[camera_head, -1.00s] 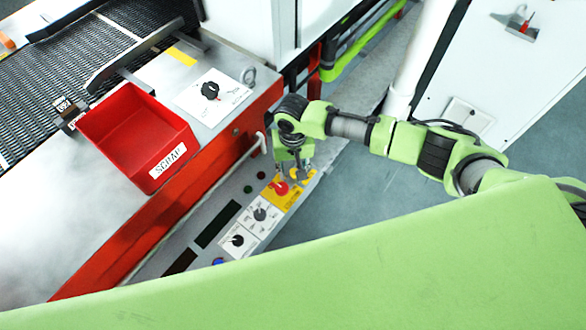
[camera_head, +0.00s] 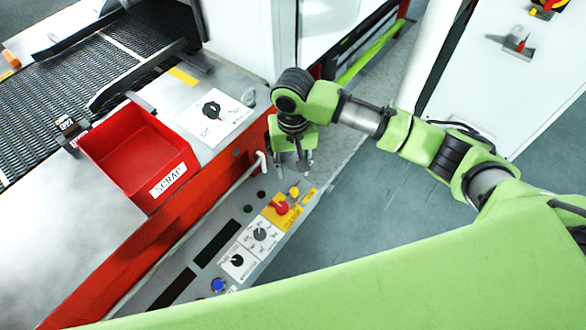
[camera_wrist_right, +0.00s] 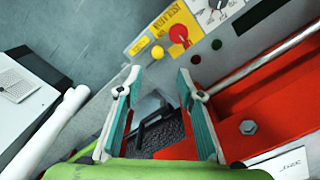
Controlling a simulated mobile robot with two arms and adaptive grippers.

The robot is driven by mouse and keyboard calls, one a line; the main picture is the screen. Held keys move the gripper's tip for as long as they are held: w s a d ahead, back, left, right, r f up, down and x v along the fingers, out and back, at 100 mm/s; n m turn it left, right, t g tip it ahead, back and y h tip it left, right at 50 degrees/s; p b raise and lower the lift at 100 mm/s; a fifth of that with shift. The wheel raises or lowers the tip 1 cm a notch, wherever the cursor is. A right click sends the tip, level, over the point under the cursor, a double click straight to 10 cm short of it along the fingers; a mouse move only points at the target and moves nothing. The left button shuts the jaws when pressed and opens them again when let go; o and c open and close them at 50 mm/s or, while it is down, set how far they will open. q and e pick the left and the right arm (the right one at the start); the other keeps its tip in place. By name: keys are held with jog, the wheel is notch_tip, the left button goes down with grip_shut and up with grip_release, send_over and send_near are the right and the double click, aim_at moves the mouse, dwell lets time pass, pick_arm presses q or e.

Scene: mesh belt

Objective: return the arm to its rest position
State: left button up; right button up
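My right arm comes in from the right in the head view, and its gripper (camera_head: 291,164) points down beside the front of the machine, above the far end of the control panel (camera_head: 230,236). In the right wrist view the two fingers of the right gripper (camera_wrist_right: 158,80) stand apart with nothing between them. A red knob on a yellow plate (camera_head: 281,208) sits on the panel just below the gripper; it also shows in the wrist view (camera_wrist_right: 178,34). The gripper does not touch it. My left gripper is not in view.
A red scrap bin (camera_head: 135,152) sits on the machine top beside the dark mesh belt (camera_head: 95,60). A rotary switch (camera_head: 211,109) is near the gripper. A handrail (camera_head: 215,217) runs along the red front. A white cabinet (camera_head: 500,90) stands right; the floor between is clear.

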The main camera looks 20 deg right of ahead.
jog(key=shift+s+a+f, duration=0.1)
dwell(0.3)
jog(key=s+a+f+n+t+y, duration=0.1)
jog(key=s+a+f+n+y, duration=0.25)
jog(key=s+a, duration=0.5)
jog(key=s+d+t+h, duration=0.3)
jog(key=s+d, duration=1)
jog(key=d, duration=0.5)
notch_tip(320, 180, down, 26)
jog(key=s+g, duration=0.2)
jog(key=s+d+f+g, duration=0.1)
jog(key=s+d+f, duration=0.1)
jog(key=s+f, duration=1.4)
jog(key=shift+s+d+f, duration=0.15)
jog(key=shift+s+d, duration=0.15)
jog(key=shift+s, duration=0.1)
